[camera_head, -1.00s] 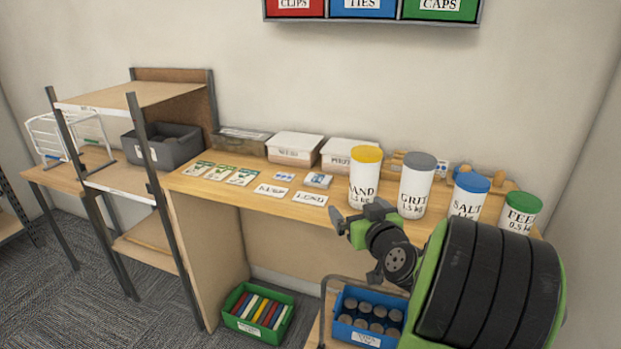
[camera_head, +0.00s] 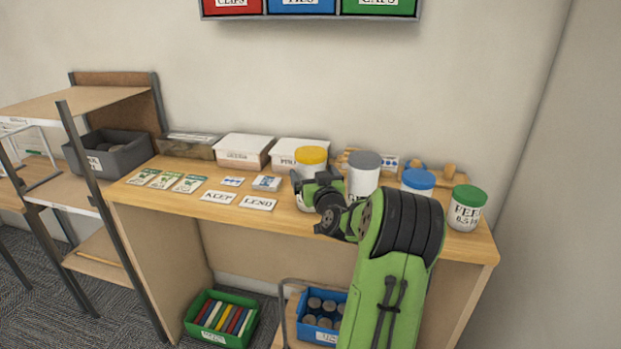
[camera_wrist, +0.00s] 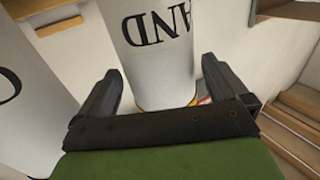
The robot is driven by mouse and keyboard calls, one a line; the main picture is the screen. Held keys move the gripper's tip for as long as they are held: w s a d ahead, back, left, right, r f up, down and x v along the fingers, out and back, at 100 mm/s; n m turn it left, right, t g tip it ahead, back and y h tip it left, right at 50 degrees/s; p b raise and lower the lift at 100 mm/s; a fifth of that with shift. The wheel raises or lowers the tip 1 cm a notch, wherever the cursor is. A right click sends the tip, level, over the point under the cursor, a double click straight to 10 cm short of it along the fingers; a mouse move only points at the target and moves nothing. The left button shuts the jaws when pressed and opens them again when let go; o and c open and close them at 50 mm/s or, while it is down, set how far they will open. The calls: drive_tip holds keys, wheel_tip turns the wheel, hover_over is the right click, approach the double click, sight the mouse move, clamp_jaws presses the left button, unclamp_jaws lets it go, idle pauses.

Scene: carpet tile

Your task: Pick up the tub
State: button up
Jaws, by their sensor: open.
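Tubs with coloured lids stand in a row on the wooden bench (camera_head: 300,225). A white tub with a yellow lid (camera_head: 311,155) is partly hidden behind my gripper (camera_head: 309,183). In the wrist view this tub (camera_wrist: 150,60) appears upside down with "AND" lettering, between my two open fingers (camera_wrist: 161,72). I cannot tell whether a finger touches it. Right of it stand a grey-lidded tub (camera_head: 363,173), a blue-lidded tub (camera_head: 418,180), partly hidden by my arm, and a green-lidded tub (camera_head: 466,208).
White boxes (camera_head: 243,150) stand at the bench's back; cards (camera_head: 258,203) and packets (camera_head: 165,179) lie left. A grey bin (camera_head: 110,155) sits on the shelf unit. A green crate (camera_head: 222,318) and a blue crate (camera_head: 320,315) are below. Coloured bins (camera_head: 310,8) hang above.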

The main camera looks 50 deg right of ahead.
drive_tip(key=x, duration=0.3)
drive_tip(key=shift+w+d, duration=0.15)
drive_tip(key=shift+d, duration=0.05)
drive_tip(key=shift+c, duration=0.2)
drive_tip(key=c, duration=1.7)
drive_tip(key=shift+r, duration=0.2)
drive_tip(key=shift+c, duration=0.2)
wheel_tip(320, 180, up, 18)
drive_tip(key=p, duration=0.5)
